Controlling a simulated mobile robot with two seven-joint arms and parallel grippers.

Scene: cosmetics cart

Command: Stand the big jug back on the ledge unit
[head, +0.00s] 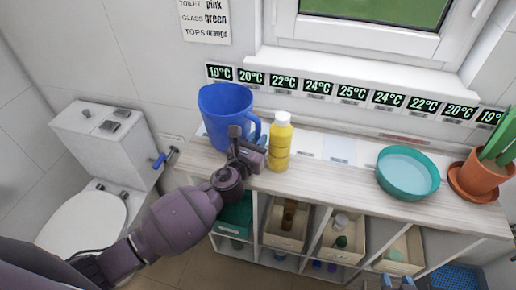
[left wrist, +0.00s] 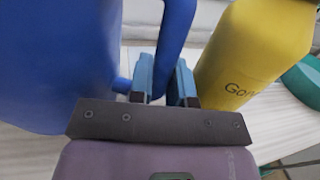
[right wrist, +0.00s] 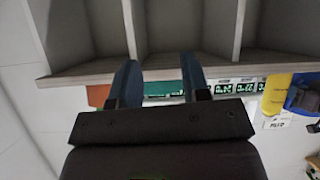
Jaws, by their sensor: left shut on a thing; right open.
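The big blue jug (head: 224,112) is roughly upright at the left end of the ledge unit's pale wooden top (head: 335,178). My arm hides part of its base, so I cannot tell whether it touches the top. My left gripper (head: 250,146) is shut on the jug's handle, which faces right. In the left wrist view the fingers (left wrist: 164,82) close around the handle (left wrist: 176,35), beside the jug body (left wrist: 55,60). My right gripper (head: 396,284) is low in front of the unit, and its fingers (right wrist: 160,82) are open and empty in the right wrist view.
A yellow bottle (head: 280,148) stands close to the jug's right. A teal bowl (head: 407,173) and a potted plant (head: 480,178) stand further right. Bins (head: 285,228) fill cubbies below. A toilet (head: 88,215) is left; temperature tags (head: 318,88) line the wall.

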